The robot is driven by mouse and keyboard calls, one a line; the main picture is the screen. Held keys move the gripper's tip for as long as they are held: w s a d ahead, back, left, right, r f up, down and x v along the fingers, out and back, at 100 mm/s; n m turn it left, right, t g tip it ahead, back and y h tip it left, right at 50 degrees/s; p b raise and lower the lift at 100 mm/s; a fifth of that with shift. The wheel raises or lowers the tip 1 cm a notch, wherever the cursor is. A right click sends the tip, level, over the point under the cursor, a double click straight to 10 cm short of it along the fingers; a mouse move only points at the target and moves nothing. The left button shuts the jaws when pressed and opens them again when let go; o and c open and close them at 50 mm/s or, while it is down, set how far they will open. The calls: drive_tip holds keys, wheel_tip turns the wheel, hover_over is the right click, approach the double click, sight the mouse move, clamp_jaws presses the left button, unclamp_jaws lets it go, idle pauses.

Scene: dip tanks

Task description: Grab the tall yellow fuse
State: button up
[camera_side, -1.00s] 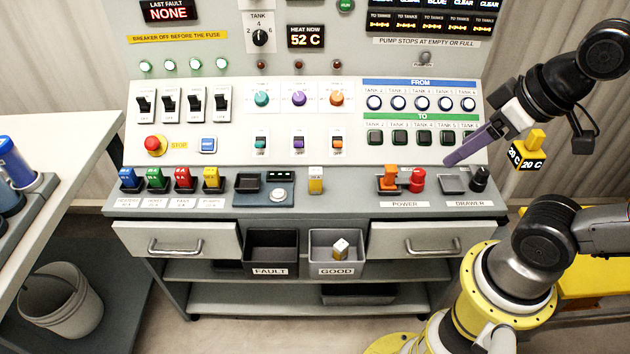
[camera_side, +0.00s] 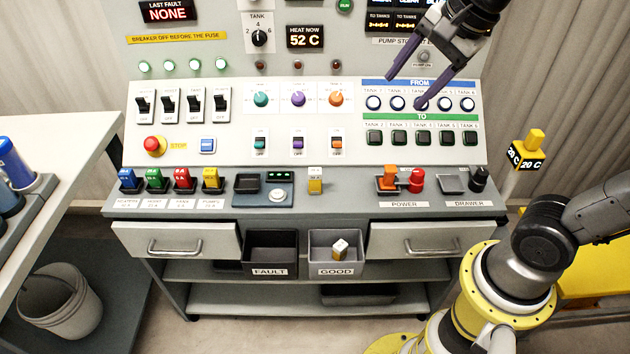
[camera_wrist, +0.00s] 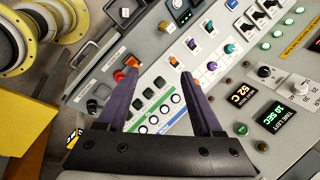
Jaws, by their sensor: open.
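A yellow fuse (camera_side: 211,178) sits in the rightmost of the coloured holders on the console ledge. Another upright fuse, yellow with a pale label (camera_side: 316,181), stands alone at the middle of the ledge; it seems to show small at the top of the wrist view (camera_wrist: 165,27). I cannot tell for certain which one is the tall yellow fuse. My gripper (camera_side: 405,92) is open and empty, in front of the panel's upper right, above and to the right of both fuses. Its two purple fingers also show apart in the wrist view (camera_wrist: 158,75).
Blue (camera_side: 128,178), green (camera_side: 155,178) and red (camera_side: 183,178) fuses stand left of the yellow one. An orange handle (camera_side: 387,178) and red knob (camera_side: 417,180) stand right of the lone fuse. A GOOD bin (camera_side: 350,262) holds a small yellow-and-white piece (camera_side: 340,248).

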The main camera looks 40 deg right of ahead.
drive_tip(key=w+a+f+m+g, duration=0.1)
drive_tip(key=w+f+m+g, duration=0.15)
drive_tip(key=w+m, duration=0.65)
drive_tip(key=g, duration=0.2)
hover_over(315, 171)
wheel_tip(315, 171, down, 14)
drive_tip(key=shift+g, duration=0.35)
drive_tip(key=f, duration=1)
drive_tip(key=shift+w+a+f, duration=0.1)
drive_tip(key=shift+a+f, duration=0.15)
drive_tip(key=shift+d+f, duration=0.15)
drive_tip(key=shift+f, duration=1.35)
drive_tip(key=shift+d+f, duration=0.15)
drive_tip(key=shift+f, duration=1.3)
clamp_jaws()
